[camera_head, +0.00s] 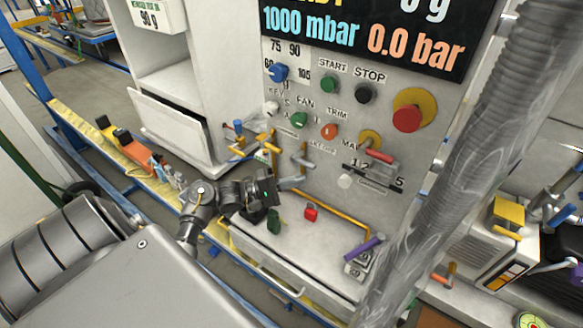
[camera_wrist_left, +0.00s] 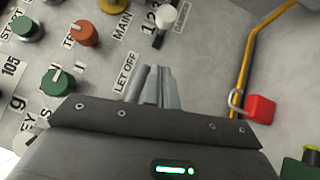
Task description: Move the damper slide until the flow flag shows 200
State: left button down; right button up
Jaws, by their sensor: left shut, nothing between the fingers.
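The slide with a white knob (camera_head: 344,181) sits on the front panel, at a short slot with a scale from 1 to 5. I take it for the damper slide, but its small label is not readable. The knob also shows at the top of the left wrist view (camera_wrist_left: 169,14). My left gripper (camera_head: 296,183) is shut and empty, to the left of the knob and apart from it. My right gripper is not in view.
Around the slide are a red-handled MAIN valve (camera_head: 379,156), an orange TRIM knob (camera_head: 329,131), a green FAN knob (camera_head: 299,119) and a red emergency button (camera_head: 407,118). A red padlock (camera_head: 311,212) and yellow pipe are below. A thick grey hose (camera_head: 470,150) crosses at right.

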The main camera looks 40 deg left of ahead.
aim_at(348, 177)
pick_arm(q)
jog(key=w+d+r+p, duration=0.1)
jog(key=w+d+p, duration=0.1)
jog(key=w+d, duration=0.2)
jog(key=d, duration=0.3)
jog(key=shift+w+d+r, duration=0.25)
jog(key=shift+d, duration=0.1)
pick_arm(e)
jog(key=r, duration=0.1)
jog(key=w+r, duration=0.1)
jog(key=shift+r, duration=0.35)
